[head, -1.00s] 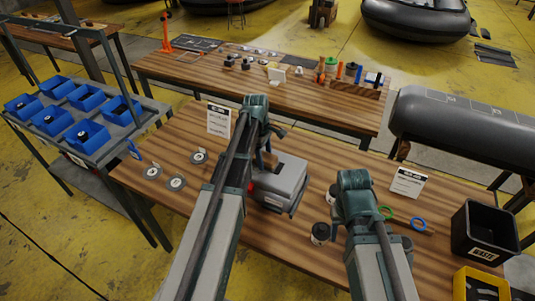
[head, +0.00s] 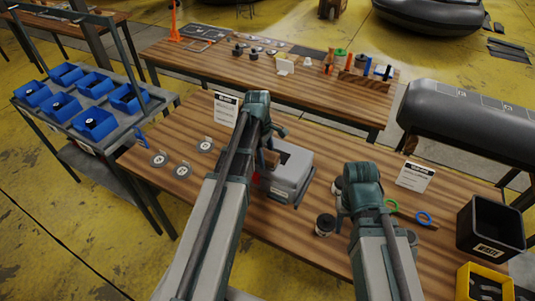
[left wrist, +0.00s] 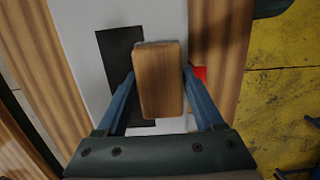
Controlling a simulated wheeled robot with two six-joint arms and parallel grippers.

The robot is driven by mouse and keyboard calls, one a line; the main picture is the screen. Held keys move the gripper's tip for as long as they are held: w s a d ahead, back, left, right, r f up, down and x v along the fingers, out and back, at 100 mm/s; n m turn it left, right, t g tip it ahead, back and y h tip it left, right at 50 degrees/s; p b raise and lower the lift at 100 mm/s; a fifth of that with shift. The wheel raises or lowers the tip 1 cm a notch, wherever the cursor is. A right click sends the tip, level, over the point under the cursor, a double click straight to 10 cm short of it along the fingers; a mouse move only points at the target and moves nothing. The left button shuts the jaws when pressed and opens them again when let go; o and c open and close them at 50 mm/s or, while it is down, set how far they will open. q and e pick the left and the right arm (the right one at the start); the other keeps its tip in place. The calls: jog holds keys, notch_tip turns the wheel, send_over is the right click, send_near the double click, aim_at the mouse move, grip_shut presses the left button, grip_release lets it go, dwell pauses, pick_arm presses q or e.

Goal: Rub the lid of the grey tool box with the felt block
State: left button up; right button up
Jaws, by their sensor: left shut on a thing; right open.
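The grey tool box (head: 292,172) stands on the near wooden workbench. Its pale lid (left wrist: 75,30) has a dark patch (left wrist: 122,65) and fills the middle of the left wrist view. My left gripper (left wrist: 160,95) is shut on the felt block (left wrist: 159,75), whose wooden top shows between the blue fingers. In the head view the block (head: 271,157) is over the left part of the lid. Its felt underside is hidden, so I cannot tell whether it touches the lid. My right gripper (head: 362,195) is right of the box, apart from it; its fingertips are hidden by the wrist.
Dark jars (head: 325,224) stand near my right arm. Discs (head: 182,170) lie at the left beside a cart with blue bins (head: 95,122).

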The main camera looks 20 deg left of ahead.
aim_at(256, 167)
pick_arm(q)
jog(key=shift+s+a, duration=0.15)
jog(key=shift+s, duration=0.75)
jog(key=shift+s+a, duration=0.1)
jog(key=shift+s, duration=0.8)
jog(key=shift+a, duration=0.1)
jog(key=shift+w+a+f, duration=0.1)
jog(key=shift+w+a, duration=0.05)
jog(key=shift+a, duration=1.05)
jog(key=shift+w, duration=0.1)
jog(key=shift+w+d, duration=0.2)
jog(key=shift+w, duration=1.55)
jog(key=shift+w, duration=0.1)
jog(key=shift+w+d, duration=0.15)
jog(key=shift+w, duration=1.4)
